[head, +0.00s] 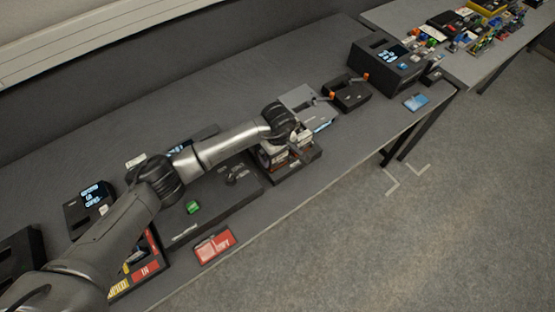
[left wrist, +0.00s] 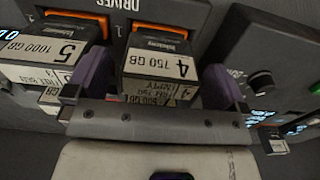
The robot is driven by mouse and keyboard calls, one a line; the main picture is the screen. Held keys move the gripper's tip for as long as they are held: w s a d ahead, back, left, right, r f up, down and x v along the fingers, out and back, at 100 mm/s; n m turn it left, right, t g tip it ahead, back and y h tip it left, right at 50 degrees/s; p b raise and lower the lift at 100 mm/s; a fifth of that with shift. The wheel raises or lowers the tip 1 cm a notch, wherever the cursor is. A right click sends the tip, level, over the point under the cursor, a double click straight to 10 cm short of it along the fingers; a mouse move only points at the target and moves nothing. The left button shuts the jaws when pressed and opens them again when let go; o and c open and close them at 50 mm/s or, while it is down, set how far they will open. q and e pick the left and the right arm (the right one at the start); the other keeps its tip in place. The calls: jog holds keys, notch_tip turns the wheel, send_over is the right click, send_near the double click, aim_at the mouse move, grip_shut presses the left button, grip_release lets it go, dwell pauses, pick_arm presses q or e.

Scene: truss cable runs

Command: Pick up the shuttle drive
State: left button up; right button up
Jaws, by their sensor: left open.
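My left gripper (head: 290,140) is over a dark drive holder (head: 300,172) in the head view. In the left wrist view, its purple-padded fingers (left wrist: 157,82) are open, one on each side of a drive labelled "4 750 GB" (left wrist: 157,62). I cannot tell whether the pads touch it. A drive labelled "5 1000 GB" (left wrist: 45,52) stands to its left, outside the fingers. Both stand in front of orange-edged slots under the upside-down word "DRIVES". Further labels below are partly hidden by the gripper. No readable label says which is the shuttle drive.
A red card (head: 214,245) lies near the bench's front edge. A black box with a screen (head: 390,65) and a smaller black bin with orange clips (head: 347,94) stand to the right. In the wrist view, a dark panel with a knob (left wrist: 262,82) is close to the right finger.

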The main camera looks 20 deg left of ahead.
pick_arm(q)
jog(key=shift+f, duration=1.05)
jog(key=shift+c, duration=0.2)
jog(key=c, duration=1.1)
jog(key=shift+o, duration=0.2)
jog(key=shift+r, duration=0.1)
